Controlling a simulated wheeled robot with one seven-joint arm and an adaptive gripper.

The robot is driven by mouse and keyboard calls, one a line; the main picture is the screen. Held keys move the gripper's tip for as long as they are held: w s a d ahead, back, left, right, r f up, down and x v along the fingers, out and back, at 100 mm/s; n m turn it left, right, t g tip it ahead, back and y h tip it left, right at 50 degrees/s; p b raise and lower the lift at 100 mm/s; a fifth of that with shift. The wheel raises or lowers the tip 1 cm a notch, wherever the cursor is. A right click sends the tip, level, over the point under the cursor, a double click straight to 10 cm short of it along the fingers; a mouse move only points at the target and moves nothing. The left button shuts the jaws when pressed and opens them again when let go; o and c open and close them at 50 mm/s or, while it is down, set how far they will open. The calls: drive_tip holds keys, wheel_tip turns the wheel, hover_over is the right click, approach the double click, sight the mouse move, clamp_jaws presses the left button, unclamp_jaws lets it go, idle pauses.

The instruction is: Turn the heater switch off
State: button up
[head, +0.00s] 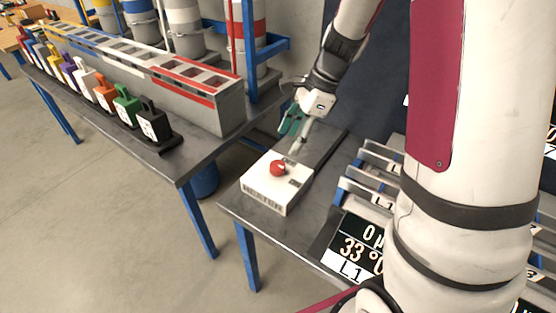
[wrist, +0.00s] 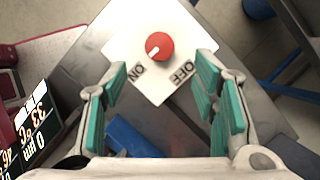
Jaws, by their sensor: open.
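The heater switch is a white box (head: 264,194) with a round red knob (head: 278,167), on the dark metal table in the head view. In the wrist view the red knob (wrist: 159,46) has a white pointer mark aimed down-left, toward the printed ON label (wrist: 137,70). The OFF label (wrist: 182,73) is printed to the right of it on the white box (wrist: 120,40). My gripper (head: 291,143) is just behind and above the box. In the wrist view its green-padded fingers (wrist: 163,80) are wide apart and empty, short of the knob.
A display panel reading 33 (head: 352,243) and metal racks (head: 365,175) stand right of the box. To the left, another table (head: 183,166) holds several coloured canisters and a long grey container (head: 200,100). A gap separates the tables.

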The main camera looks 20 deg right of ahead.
sight(278, 165)
drive_tip(key=b+x, duration=0.1)
drive_tip(key=x, duration=0.7)
drive_tip(key=shift+a+f, duration=0.1)
drive_tip(key=shift+f, duration=0.2)
drive_tip(key=shift+c, duration=0.6)
drive_tip(key=c, duration=1)
